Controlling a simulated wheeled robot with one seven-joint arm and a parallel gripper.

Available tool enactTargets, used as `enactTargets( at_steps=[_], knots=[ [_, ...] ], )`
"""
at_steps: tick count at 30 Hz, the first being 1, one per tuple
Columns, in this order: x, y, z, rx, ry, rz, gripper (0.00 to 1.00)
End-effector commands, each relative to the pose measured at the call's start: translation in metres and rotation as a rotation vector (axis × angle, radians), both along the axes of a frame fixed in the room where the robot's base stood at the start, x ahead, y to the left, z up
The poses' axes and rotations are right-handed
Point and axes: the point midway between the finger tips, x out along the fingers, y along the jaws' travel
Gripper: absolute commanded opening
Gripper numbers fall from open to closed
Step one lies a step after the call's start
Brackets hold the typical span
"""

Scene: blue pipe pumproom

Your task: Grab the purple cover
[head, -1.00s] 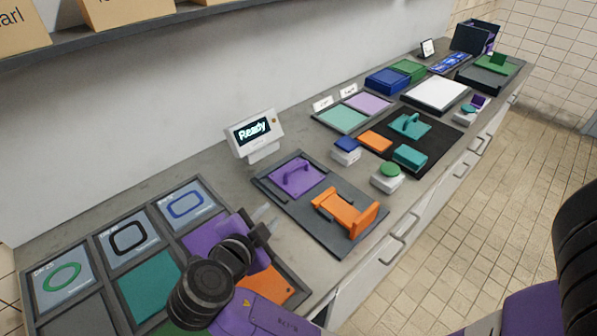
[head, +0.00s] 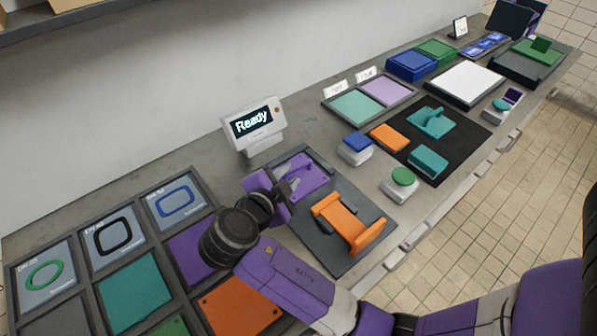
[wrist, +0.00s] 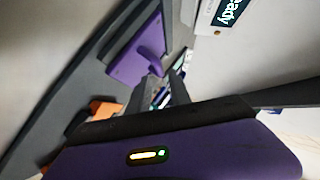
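The purple cover (head: 312,180) is a flat plate with a raised handle, lying in the dark grey tray (head: 345,258) below the "Ready" display. My arm and gripper partly hide it in the head view. My gripper (head: 290,178) is at the left part of the cover, with its fingers apart. In the wrist view the cover (wrist: 136,58) and its handle (wrist: 152,60) lie just beyond my fingertips (wrist: 161,76). The fingers look open and empty; I cannot tell whether they touch the handle.
An orange bracket-like part (head: 348,222) sits in the same tray, right of the cover. The "Ready" display (head: 252,124) stands close behind. A green button box (head: 401,184) and a blue one (head: 356,147) are to the right. A compartment tray (head: 85,245) is at left.

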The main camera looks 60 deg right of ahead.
Motion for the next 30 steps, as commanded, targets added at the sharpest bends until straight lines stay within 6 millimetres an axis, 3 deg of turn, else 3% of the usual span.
enactTargets(
  at_steps=[9,19,23,30],
  knots=[
    [0.008,-0.036,-0.019,0.000,0.002,-0.001,0.25],
    [0.010,-0.043,-0.023,0.001,0.000,0.001,0.25],
    [0.010,-0.043,-0.023,0.000,0.000,0.000,0.01],
    [0.010,-0.042,-0.023,0.001,0.001,0.001,0.00]
  ],
)
